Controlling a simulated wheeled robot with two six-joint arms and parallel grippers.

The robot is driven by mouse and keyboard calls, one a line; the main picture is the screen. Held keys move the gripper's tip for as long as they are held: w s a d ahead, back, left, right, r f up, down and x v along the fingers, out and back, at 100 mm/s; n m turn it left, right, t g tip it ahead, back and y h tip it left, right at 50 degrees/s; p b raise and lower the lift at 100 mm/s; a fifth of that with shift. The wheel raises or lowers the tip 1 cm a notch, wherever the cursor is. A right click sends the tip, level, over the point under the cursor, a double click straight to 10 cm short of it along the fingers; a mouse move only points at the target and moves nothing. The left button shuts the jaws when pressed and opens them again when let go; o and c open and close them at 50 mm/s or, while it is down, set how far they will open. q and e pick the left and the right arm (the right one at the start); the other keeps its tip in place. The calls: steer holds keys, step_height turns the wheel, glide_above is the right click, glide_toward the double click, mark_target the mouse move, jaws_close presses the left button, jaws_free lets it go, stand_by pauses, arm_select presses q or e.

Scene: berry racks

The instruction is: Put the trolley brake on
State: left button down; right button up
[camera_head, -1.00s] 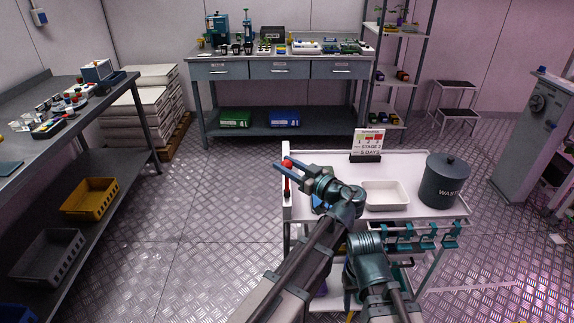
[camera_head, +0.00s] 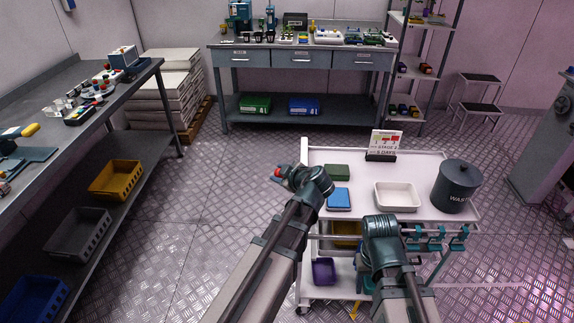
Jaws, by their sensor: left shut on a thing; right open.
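The white trolley (camera_head: 330,212) stands in front of me. Its red-tipped brake lever (camera_head: 277,172) shows at the trolley's left side, leaning out to the left. My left gripper (camera_head: 281,178) is shut at the lever, just below the red tip. The lever's lower part is hidden behind the gripper and arm. My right gripper (camera_head: 382,229) is by the trolley's near edge, apart from the lever. Its fingers are mostly hidden by its own wrist.
On the trolley are a green block (camera_head: 337,171), a blue block (camera_head: 339,199), a white tray (camera_head: 397,196), a stage sign (camera_head: 383,147) and a waste bin (camera_head: 456,187). A purple container (camera_head: 323,271) is on the lower shelf. Floor left of the trolley is clear.

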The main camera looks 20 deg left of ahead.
arm_select(q)
steer(key=shift+s+a+f+n+h+b, duration=0.15)
steer(key=shift+a+f+n+h+b, duration=0.2)
steer(key=shift+f, duration=0.45)
steer(key=shift+s+a+f+n+h+b, duration=0.15)
steer(key=shift+a+f+h+b, duration=0.3)
steer(key=shift+f, duration=0.3)
steer(key=shift+s+a+f+n+h+b, duration=0.25)
steer(key=shift+a+f+b, duration=0.2)
steer(key=shift+f, duration=0.45)
steer(key=shift+c, duration=2.2)
jaws_free()
steer(key=shift+w, duration=0.1)
